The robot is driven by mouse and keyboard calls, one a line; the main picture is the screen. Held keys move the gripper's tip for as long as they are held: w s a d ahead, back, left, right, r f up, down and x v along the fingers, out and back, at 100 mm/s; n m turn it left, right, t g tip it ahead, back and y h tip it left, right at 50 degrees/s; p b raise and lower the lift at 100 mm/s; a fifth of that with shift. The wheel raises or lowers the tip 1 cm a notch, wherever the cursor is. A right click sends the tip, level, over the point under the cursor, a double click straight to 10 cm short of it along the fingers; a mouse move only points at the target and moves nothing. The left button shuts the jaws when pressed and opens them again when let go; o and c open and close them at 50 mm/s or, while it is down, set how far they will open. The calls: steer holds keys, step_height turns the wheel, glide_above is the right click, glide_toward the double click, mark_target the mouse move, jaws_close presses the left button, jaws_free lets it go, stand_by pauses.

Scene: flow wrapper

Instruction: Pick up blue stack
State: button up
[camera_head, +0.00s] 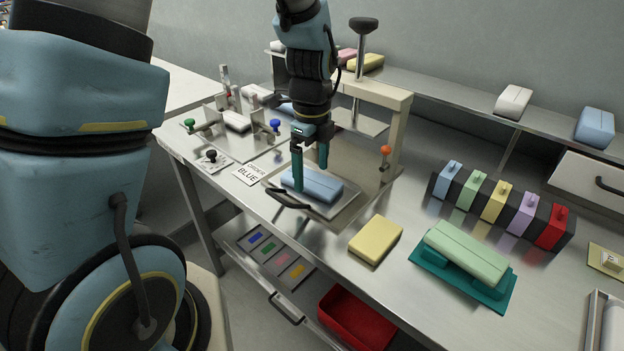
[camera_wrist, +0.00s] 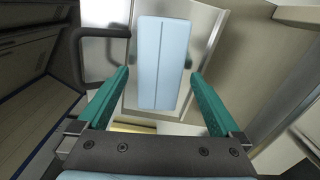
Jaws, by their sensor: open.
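The blue stack (camera_head: 314,186) is a pale blue block with a seam along its middle. My gripper (camera_head: 309,176) has teal fingers pointing down, one on each side of the stack in the head view. In the wrist view the blue stack (camera_wrist: 161,62) lies ahead between the open fingers (camera_wrist: 158,85), with gaps on both sides.
The beige machine frame (camera_head: 402,120) stands close behind and right of my gripper. A card reading "ORDER BLUE" (camera_head: 247,175) lies left. A yellow block (camera_head: 376,240) and a green stack on a teal stand (camera_head: 457,275) sit front right. Another blue stack (camera_head: 594,126) is on the shelf.

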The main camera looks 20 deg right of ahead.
steer(key=shift+f, duration=0.8)
steer(key=shift+c, duration=0.2)
steer(key=c, duration=1.2)
